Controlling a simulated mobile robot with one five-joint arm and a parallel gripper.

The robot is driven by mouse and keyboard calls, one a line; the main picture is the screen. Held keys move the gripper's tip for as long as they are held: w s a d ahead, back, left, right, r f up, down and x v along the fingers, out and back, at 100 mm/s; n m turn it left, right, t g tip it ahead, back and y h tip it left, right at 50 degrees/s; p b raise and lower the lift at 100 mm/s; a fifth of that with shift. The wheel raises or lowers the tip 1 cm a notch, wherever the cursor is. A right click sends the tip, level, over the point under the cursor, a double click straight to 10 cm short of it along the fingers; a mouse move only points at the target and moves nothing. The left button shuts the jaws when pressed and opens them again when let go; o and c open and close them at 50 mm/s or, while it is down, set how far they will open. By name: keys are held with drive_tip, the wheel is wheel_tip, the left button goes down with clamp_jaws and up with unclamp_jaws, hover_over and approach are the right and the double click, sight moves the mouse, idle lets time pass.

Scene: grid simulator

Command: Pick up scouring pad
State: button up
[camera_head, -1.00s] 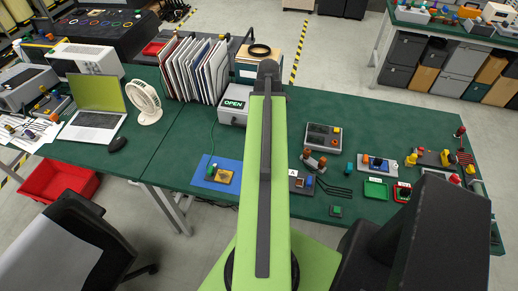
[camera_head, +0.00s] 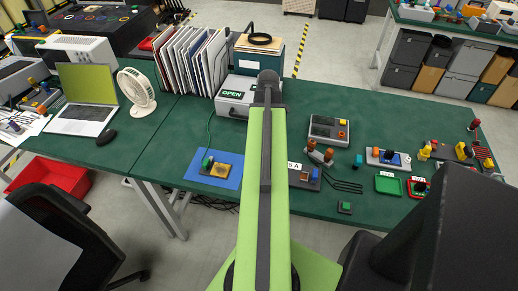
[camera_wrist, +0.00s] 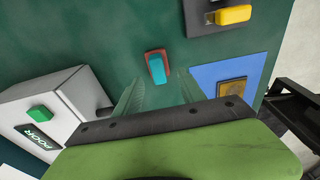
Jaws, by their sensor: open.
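A small teal block with a reddish-brown edge (camera_wrist: 157,67) lies on the green table in the wrist view. It may be the scouring pad, but I cannot tell for sure. In the head view my arm covers that part of the table. My gripper (camera_wrist: 158,98) is open, its pale see-through fingers apart near the lower side of the block. The block looks free of the fingers. In the head view the gripper itself is hidden behind the green arm link.
The grey OPEN box (camera_head: 238,95) stands close by; it also fills the left of the wrist view (camera_wrist: 55,105). A blue mat (camera_head: 196,178) with a gold square part lies on the other side.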

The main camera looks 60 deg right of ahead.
drive_tip(key=f+b, duration=0.5)
drive_tip(key=shift+w+d+f, duration=0.1)
drive_tip(key=shift+w+f, duration=0.05)
drive_tip(key=shift+w, duration=0.25)
drive_tip(key=shift+r, duration=0.2)
clamp_jaws()
